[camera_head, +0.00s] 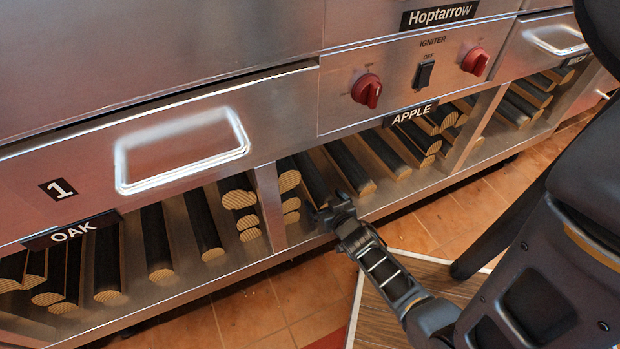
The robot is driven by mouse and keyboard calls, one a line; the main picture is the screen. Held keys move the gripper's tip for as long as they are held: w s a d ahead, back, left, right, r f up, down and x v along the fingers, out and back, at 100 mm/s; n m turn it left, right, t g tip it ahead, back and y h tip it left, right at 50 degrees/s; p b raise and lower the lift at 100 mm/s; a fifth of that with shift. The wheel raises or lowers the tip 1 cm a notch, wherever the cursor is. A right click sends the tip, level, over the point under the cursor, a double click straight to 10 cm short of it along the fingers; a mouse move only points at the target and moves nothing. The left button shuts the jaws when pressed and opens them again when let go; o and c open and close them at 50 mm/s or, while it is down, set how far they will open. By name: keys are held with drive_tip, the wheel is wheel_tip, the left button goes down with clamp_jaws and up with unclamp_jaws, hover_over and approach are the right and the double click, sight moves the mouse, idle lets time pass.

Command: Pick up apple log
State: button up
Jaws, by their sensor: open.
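The shelf bay labelled APPLE (411,113) holds several dark-barked logs with pale cut ends. One apple log (311,180) lies near the left of the bay, pointing out toward the front. My gripper (324,212) is open at the front end of this log and partly hides that end. I cannot tell whether the fingers are around the log or only in front of it. Another apple log (348,168) lies just to the right, with more beyond it. A short stack of logs (289,182) stands at the bay's left side.
A metal divider (269,205) separates the bay from the OAK bay (73,231) on the left. Above are a drawer with a handle (182,150) and a panel with red knobs (367,90). A wood-topped surface (380,318) stands below my arm. Tiled floor (270,308) lies in front.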

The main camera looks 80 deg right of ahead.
drive_tip(key=shift+w+d+f, duration=0.25)
drive_tip(key=shift+w+d, duration=0.1)
drive_tip(key=shift+d, duration=0.05)
drive_tip(key=shift+c, duration=0.4)
drive_tip(key=shift+r, duration=0.1)
drive_tip(key=c, duration=1.4)
